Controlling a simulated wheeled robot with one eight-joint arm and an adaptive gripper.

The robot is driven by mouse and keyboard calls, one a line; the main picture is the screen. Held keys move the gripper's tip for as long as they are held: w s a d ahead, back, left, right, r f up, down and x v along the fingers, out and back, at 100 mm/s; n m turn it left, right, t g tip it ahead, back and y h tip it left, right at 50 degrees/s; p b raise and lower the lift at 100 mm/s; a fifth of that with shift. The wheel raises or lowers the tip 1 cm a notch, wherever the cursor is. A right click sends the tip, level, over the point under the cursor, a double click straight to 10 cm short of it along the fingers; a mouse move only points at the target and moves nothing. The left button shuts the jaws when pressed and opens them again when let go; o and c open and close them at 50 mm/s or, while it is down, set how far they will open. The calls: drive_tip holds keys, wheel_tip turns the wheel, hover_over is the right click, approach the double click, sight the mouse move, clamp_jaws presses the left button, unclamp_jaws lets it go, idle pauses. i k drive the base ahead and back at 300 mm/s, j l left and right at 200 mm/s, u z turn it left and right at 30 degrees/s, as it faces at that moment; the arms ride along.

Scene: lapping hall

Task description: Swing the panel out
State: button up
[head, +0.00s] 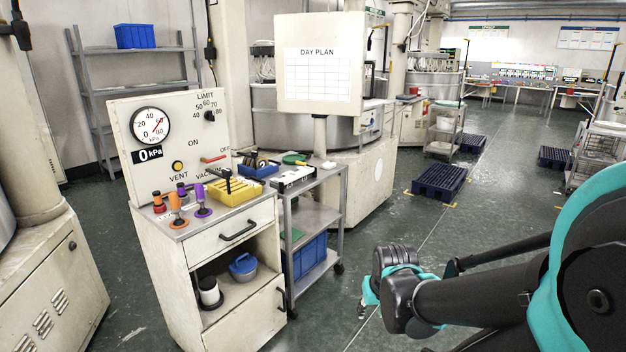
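I cannot tell from here how the post is jointed. A second upright cream panel (121,128) with a pressure gauge, a limit dial, a vent button and a red-handled valve stands at the back of a cabinet top. My arm reaches in from the right, and its end, with my gripper (367,293), is low over the floor, apart from both panels. The fingers are mostly hidden behind the arm's own joints.
The cream cabinet (169,285) holds a yellow bin (234,190) and several coloured-handled tools. A grey trolley (318,218) stands beside it, below the DAY PLAN panel. A blue pallet (440,182) lies farther back. The floor between trolley and arm is clear.

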sight(321, 61)
drive_tip(key=i+l, duration=0.3)
drive_tip(key=l, duration=0.15)
drive_tip(key=i+l, duration=0.35)
drive_tip(key=i+l+u, duration=0.1)
drive_tip(key=i+l, duration=0.2)
drive_tip(key=l, duration=0.2)
drive_tip(key=i+l, duration=0.3)
drive_tip(key=l, duration=0.15)
